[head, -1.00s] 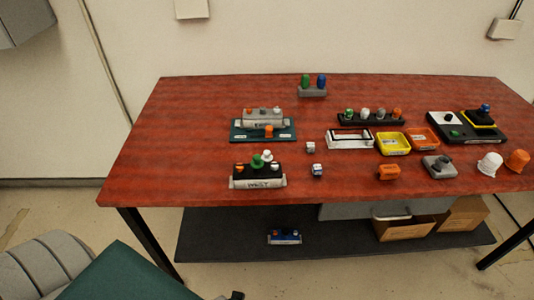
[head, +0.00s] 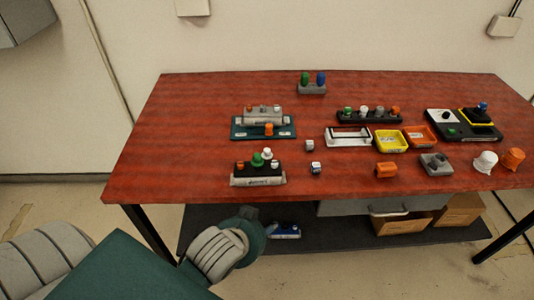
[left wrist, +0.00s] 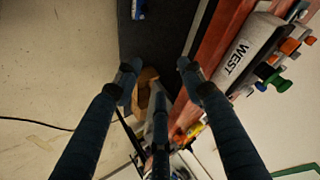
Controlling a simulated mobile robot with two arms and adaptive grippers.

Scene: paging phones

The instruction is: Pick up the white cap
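A white cap (head: 486,161) shaped like a small dome stands on the red table's right side, beside an orange one (head: 512,159). A smaller white knob (head: 266,153) sits with green and orange ones on the device near the front left edge. In the left wrist view, this device reads WEST (left wrist: 237,57); its white knob is not clear there. My left gripper (left wrist: 158,70) is open and empty in the left wrist view. In the head view my left arm is below the table's front edge, and its fingers hardly show. My right gripper is out of view.
The red table (head: 200,100) has its front edge just above my left arm. A dark shelf (head: 340,232) below holds a blue device (head: 286,231) and open cardboard boxes (head: 402,222). Trays and small parts crowd the middle and right; the far left is bare.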

